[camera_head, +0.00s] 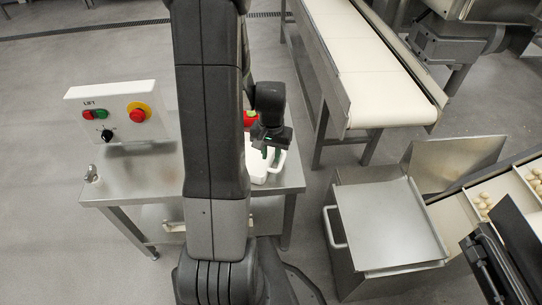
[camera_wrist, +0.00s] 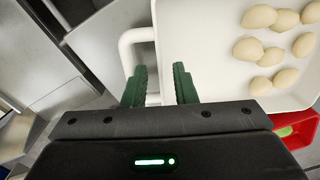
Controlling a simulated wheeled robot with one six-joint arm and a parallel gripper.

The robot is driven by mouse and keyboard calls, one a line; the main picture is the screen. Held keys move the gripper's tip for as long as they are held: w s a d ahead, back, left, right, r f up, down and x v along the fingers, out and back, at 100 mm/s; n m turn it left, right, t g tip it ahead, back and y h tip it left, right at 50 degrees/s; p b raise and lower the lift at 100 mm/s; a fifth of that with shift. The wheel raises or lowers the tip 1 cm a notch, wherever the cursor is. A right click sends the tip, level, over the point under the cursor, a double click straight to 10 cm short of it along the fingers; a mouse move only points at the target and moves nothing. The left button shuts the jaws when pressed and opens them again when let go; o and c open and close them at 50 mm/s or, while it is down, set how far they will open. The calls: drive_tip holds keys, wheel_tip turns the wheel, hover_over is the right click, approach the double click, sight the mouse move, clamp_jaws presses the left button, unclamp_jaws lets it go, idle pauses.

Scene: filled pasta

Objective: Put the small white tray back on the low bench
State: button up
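The small white tray (camera_wrist: 215,72) holds several pale filled pasta pieces (camera_wrist: 258,17) and has a white loop handle (camera_wrist: 128,45) on its left side in the wrist view. In the head view the tray (camera_head: 257,168) is mostly hidden behind my arm, at the right part of a low steel bench (camera_head: 140,180). My gripper (camera_head: 270,152) is over the tray's handle side. In the wrist view its green fingers (camera_wrist: 160,86) are apart, with the handle side of the tray between or just below them. I cannot tell whether they touch it.
A LIFT control box (camera_head: 118,112) stands at the bench's back left. A red container (camera_wrist: 298,132) is close beside the tray. A white conveyor (camera_head: 350,60) and a steel chute bin (camera_head: 390,222) are to the right. The floor at left is clear.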

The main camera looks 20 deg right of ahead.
wheel_tip(320, 180, up, 10)
drive_tip(key=p, duration=0.2)
idle(0.3)
wheel_tip(320, 180, down, 12)
drive_tip(key=b, duration=0.3)
drive_tip(key=shift+f, duration=0.1)
drive_tip(key=shift+r+p, duration=0.45)
drive_tip(key=shift+r, duration=1.15)
